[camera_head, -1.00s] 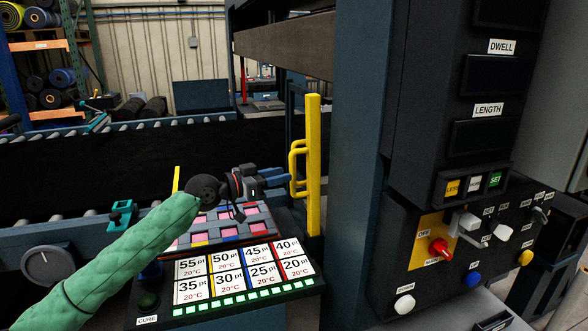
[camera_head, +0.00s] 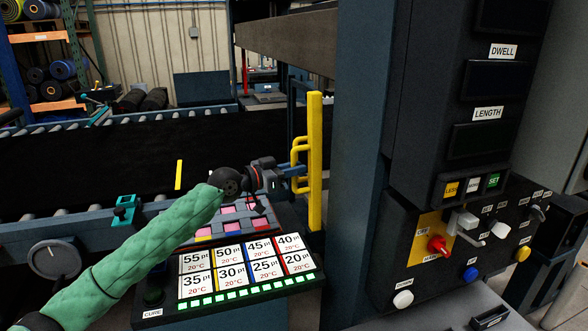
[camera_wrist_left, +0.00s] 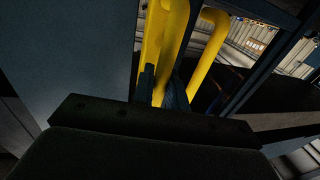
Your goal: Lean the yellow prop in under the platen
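The yellow prop (camera_head: 314,165) is an upright bar with a looped side handle (camera_head: 299,150), beside the dark press column. My left gripper (camera_head: 303,180) reaches the handle from the left. In the left wrist view the gripper's two dark fingers (camera_wrist_left: 163,90) are close together at the prop's yellow bar (camera_wrist_left: 165,40), with yellow showing between them; whether they press on it is unclear. The platen seems to be the long dark beam (camera_head: 290,45) above and behind the prop. My right gripper is not in view.
A panel of temperature tiles (camera_head: 245,268) lies below my left arm. The press column (camera_head: 355,160) stands just right of the prop. A control box with knobs and a red-handled switch (camera_head: 437,244) is farther right. A roller conveyor (camera_head: 160,113) runs behind.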

